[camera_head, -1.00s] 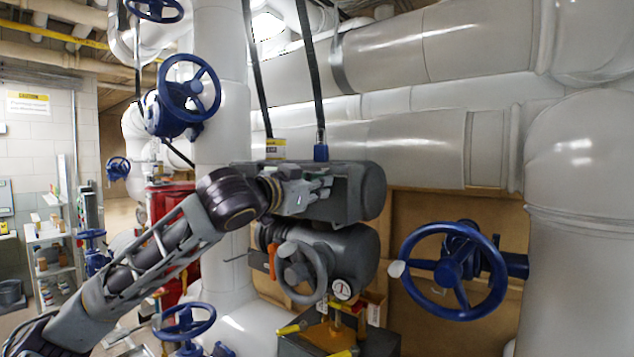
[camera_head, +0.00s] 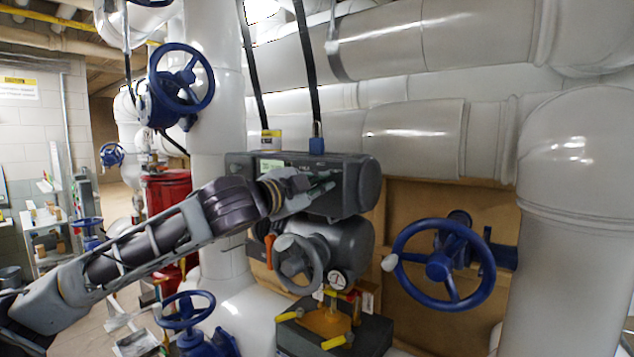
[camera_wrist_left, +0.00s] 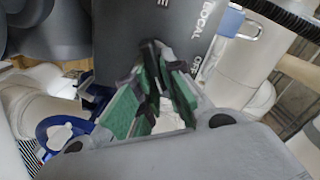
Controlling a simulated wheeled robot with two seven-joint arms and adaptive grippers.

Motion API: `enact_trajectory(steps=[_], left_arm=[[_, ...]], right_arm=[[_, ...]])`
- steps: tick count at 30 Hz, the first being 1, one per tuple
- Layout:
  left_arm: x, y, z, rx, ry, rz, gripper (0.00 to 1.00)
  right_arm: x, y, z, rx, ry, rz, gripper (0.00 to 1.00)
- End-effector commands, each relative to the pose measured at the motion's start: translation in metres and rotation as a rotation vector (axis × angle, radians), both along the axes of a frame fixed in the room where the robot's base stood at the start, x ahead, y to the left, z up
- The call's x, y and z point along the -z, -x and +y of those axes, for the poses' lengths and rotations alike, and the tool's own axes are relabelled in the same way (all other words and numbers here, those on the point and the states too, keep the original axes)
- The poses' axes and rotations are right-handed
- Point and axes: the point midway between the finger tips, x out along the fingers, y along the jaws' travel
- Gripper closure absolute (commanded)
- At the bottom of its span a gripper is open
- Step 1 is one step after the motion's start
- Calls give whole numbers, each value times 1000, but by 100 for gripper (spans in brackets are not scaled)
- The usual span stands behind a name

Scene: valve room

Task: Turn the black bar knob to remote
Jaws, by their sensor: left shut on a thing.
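The grey actuator box (camera_head: 357,190) is in the middle of the head view. Its dark front panel (camera_wrist_left: 120,30) fills the top of the left wrist view, with the word LOCAL printed on it, tilted. My left gripper (camera_head: 325,187) is at the front of the box. In the left wrist view its green-padded fingers (camera_wrist_left: 155,62) are closed in on the black bar knob (camera_wrist_left: 151,50), with only a small dark part showing between the tips. The fingers mostly hide the knob, so its pointing direction is unclear. My right gripper is in neither view.
Below the box are a grey handwheel (camera_head: 300,265), a pressure gauge (camera_head: 337,280) and yellow-handled valves (camera_head: 337,342). A large blue handwheel (camera_head: 438,265) stands to the right. White pipes (camera_head: 415,135) run behind, and a red drum (camera_head: 167,200) is at left.

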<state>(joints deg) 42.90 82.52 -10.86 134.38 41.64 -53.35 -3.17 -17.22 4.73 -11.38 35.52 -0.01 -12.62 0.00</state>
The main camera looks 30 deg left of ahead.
Motion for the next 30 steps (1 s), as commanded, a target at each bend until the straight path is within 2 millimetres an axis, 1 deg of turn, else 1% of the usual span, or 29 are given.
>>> enact_trajectory(steps=[7, 13, 14, 18, 25, 28, 30], left_arm=[[1, 0, -1, 1, -14, -1, 100], [1, 0, -1, 1, -13, -1, 100], [1, 0, -1, 1, -12, -1, 86], [1, 0, -1, 1, -12, -1, 68], [0, 0, 0, 1, -12, -1, 68], [0, 0, 0, 1, -11, -1, 68], [0, 0, 0, 1, -11, -1, 68]], right_arm=[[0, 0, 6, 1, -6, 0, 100], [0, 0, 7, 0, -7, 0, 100], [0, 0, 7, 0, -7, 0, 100], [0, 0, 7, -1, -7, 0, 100], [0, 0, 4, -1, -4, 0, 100], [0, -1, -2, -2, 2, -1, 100], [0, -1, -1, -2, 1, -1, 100]])
